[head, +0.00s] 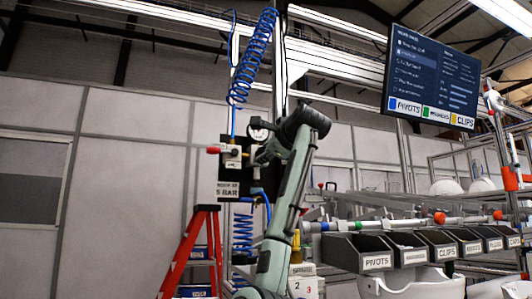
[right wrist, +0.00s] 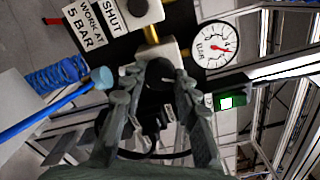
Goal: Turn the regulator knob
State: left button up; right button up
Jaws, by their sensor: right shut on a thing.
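The regulator knob (right wrist: 161,73) is black and round and sits below a pale valve body in the right wrist view. My right gripper (right wrist: 158,88) has one finger on each side of it and is shut on it. A round white pressure gauge (right wrist: 215,46) with a red needle is beside the knob. In the head view my right gripper (head: 264,155) is at the right side of the regulator panel (head: 228,172), and the knob is hard to make out there. The gauge (head: 258,131) shows partly behind my arm. My left gripper is not in view.
A sign reading "WORK AT 5 BAR" (right wrist: 88,25) is on the panel. A coiled blue hose (head: 252,58) hangs above. A red stepladder (head: 197,250) stands below left. Labelled bins (head: 376,262) and a screen (head: 432,78) are to the right.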

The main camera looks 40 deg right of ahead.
jog(key=o, duration=1.2)
jog(key=shift+c, duration=0.2)
jog(key=v, duration=1.2)
jog(key=shift+f, duration=0.1)
